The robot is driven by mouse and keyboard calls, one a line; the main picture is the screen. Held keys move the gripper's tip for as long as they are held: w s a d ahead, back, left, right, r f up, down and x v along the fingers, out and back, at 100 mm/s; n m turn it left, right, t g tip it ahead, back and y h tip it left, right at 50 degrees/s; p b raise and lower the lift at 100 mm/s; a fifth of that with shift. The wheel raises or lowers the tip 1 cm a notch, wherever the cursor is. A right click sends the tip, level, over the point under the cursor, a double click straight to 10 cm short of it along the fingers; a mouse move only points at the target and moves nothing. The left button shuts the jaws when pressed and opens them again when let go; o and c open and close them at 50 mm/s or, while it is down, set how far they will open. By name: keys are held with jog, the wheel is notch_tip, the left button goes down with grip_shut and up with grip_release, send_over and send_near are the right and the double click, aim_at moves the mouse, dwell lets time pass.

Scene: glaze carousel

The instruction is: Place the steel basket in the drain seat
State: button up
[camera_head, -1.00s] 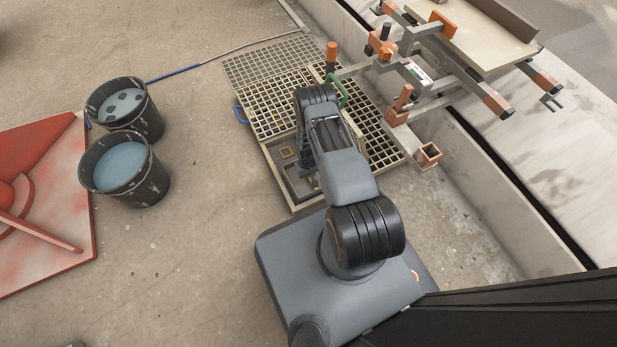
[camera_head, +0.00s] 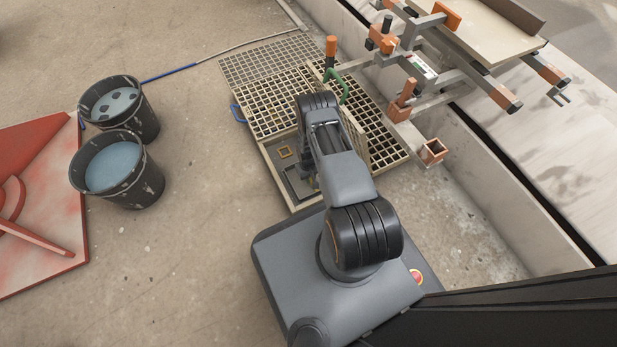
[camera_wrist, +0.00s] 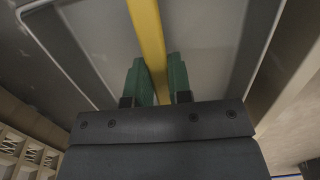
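In the wrist view my gripper (camera_wrist: 160,82) has two green fingertips close on both sides of a yellow bar (camera_wrist: 147,25), with no clear gap. Below the bar lies a grey surface with a dark border. I cannot tell whether the bar belongs to the steel basket; no basket body is clearly seen. In the head view my arm reaches down into an open pit (camera_head: 275,170), and it hides the fingertips. On the pit floor a small yellow square frame (camera_head: 284,152) and a dark rectangular outline (camera_head: 291,181) show. I cannot tell which is the drain seat.
A green handle (camera_head: 340,83) is behind my arm. Two buckets (camera_head: 118,175) of bluish liquid stand left, beside a red-stained board (camera_head: 45,215). A clamp frame (camera_head: 408,75) is at upper right.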

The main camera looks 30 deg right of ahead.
jog(key=o, duration=0.4)
jog(key=w+a+r+t+p, duration=0.1)
jog(key=w+a+r+p, duration=0.15)
jog(key=r, duration=1.85)
jog(key=w+a+r+t+p, duration=0.1)
jog(key=a+r+p, duration=0.15)
jog(key=r, duration=1.95)
jog(key=s+a+r, duration=0.1)
jog(key=s+r, duration=0.4)
jog(key=s, duration=0.1)
jog(key=s+a+r+t, duration=0.1)
jog(key=s+a+r, duration=0.1)
jog(key=s+r, duration=0.3)
jog(key=s+a+r+t, duration=0.1)
jog(key=s+r, duration=0.4)
jog(key=s, duration=0.1)
jog(key=shift+s+a+r, duration=0.3)
jog(key=shift+r, duration=0.1)
jog(key=shift+r, duration=0.1)
